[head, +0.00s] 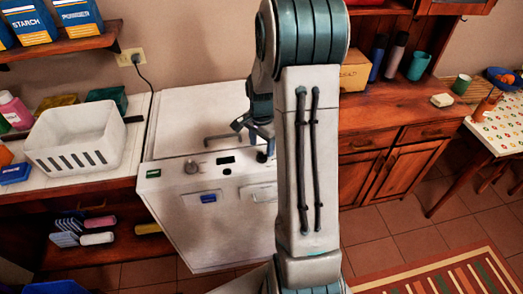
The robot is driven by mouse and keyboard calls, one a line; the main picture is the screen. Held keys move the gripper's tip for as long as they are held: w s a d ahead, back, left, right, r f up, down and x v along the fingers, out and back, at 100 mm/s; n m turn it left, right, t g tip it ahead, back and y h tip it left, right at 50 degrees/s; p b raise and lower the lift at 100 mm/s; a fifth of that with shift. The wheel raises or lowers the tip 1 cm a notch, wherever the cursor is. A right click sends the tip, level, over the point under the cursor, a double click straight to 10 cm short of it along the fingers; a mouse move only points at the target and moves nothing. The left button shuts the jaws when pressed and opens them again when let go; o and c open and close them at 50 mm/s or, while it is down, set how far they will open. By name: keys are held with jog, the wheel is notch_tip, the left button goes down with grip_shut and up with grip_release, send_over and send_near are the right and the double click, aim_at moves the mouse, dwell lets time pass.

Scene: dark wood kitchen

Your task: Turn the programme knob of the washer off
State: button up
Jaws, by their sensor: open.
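The white washer (205,220) stands in the middle of the head view, with its control panel along the upper front edge. A round grey knob (191,166) sits at the left of the panel, with a small dark display (225,160) to its right. My gripper (252,136) is open and empty. It hangs over the right part of the washer near the panel, to the right of the grey knob and apart from it. A dark round shape beside the lower finger cannot be told clearly. My arm hides the right side of the washer and panel.
A white basket (77,138) stands on the counter left of the washer. A wooden cabinet (408,150) stands to the right, and a table (493,122) with a patterned top is at the far right. The floor in front of the cabinet is clear up to the striped rug (440,275).

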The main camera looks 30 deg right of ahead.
aim_at(261, 154)
jog(key=shift+f, duration=2.05)
jog(key=c, duration=1)
